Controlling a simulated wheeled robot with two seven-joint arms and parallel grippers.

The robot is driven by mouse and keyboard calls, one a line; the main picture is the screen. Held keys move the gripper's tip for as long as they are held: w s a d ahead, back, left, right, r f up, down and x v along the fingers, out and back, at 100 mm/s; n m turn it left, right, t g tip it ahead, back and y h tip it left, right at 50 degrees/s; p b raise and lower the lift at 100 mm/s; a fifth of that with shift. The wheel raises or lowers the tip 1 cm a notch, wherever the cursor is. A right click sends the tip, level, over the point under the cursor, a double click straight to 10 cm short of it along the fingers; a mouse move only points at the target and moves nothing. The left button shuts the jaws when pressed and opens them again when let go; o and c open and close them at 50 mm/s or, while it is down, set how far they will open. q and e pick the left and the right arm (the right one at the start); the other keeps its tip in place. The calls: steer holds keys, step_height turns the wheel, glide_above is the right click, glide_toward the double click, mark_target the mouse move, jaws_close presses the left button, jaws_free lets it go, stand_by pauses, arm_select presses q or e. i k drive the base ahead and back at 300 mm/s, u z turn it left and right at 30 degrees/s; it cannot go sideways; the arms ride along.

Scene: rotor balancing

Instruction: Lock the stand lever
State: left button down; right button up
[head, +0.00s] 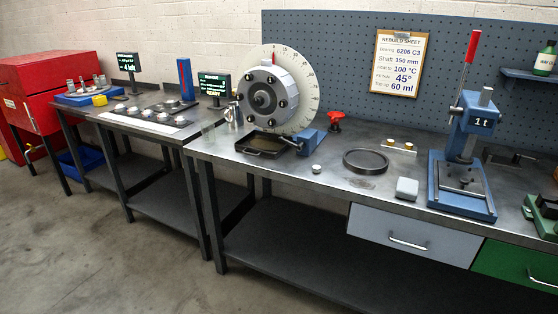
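The rotor stand is on the bench, with a white graduated dial (303,99) behind a pale faceted rotor (287,86) that has dark bolts and a dark hub. A blue block (312,141) sits at the dial's lower right, and a thin dark bar runs from it toward the rotor. I cannot tell for sure whether this bar is the stand lever, or whether it is locked. A red-topped knob (336,116) stands behind the block. Neither of my grippers is in view.
A dark tray (262,153) lies below the rotor. A dark ring (366,161), a small white cap (316,169) and a grey block (407,188) lie on the bench. A blue press (463,200) with a red-handled lever (472,46) stands right. Bare bench lies between them.

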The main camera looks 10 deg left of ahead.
mark_target(301, 145)
steer(key=z, duration=0.55)
steer(key=i, duration=0.85)
steer(key=u, duration=0.2)
